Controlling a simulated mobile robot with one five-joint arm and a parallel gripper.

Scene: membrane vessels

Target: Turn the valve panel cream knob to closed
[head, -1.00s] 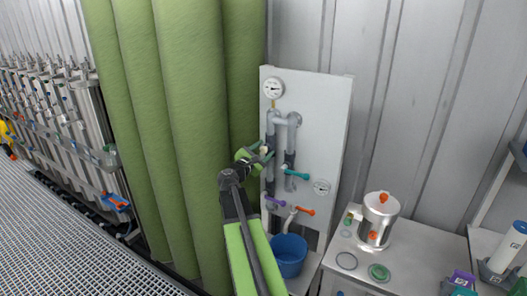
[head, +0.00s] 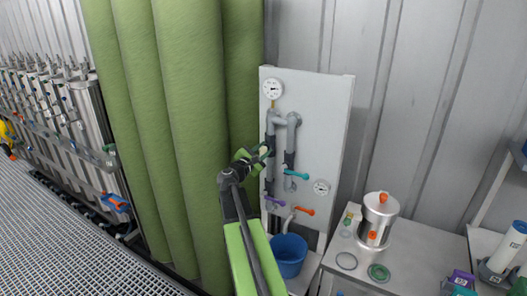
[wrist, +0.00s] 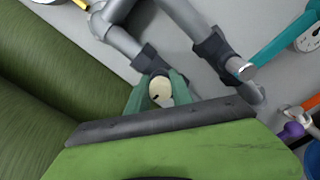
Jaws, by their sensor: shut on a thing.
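The valve panel (head: 325,130) is a pale upright board with grey pipes, against the wall. The cream knob (wrist: 160,88) is round and sits on the left pipe, by a dark collar. In the wrist view my gripper (wrist: 158,95) has its green fingers on either side of the knob, shut on it. In the head view my gripper (head: 263,153) reaches the left pipe and mostly hides the knob. No marking of the knob's setting can be made out.
A teal lever (head: 296,174), a purple lever (head: 275,201) and an orange lever (head: 304,211) are close by on the panel. A blue bucket (head: 289,256) stands below. Green wrapped columns (head: 190,120) rise close on the left. A steel pot (head: 379,218) stands on the right bench.

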